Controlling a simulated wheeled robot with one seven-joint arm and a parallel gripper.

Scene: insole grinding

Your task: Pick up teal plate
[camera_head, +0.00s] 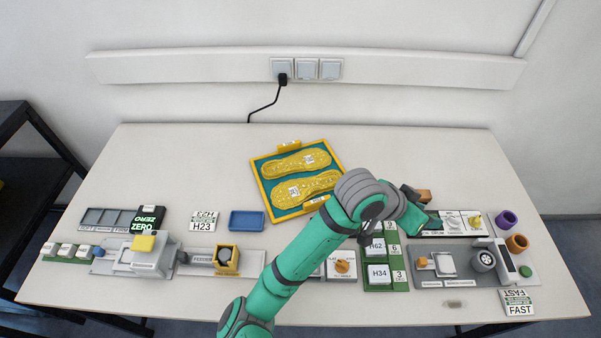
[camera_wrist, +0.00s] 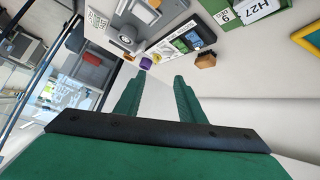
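A teal plate (camera_head: 268,187) with a yellow rim lies on the table in the head view, left of my arm. Two yellow insoles (camera_head: 304,162) with small white labels lie on it and cover much of its surface. My gripper (camera_wrist: 157,78) shows two green fingers apart in the wrist view, with nothing between them. In the head view my gripper is largely hidden behind my wrist, to the right of the plate and apart from it. A yellow edge (camera_wrist: 306,38) at the right of the wrist view may be the plate's rim.
A small brown-orange block (camera_head: 425,196) is close beyond my gripper; it also shows in the wrist view (camera_wrist: 206,60). Stands with labelled blocks (camera_head: 378,273), a blue tray (camera_head: 247,221) and machines line the front. The table's back right is clear.

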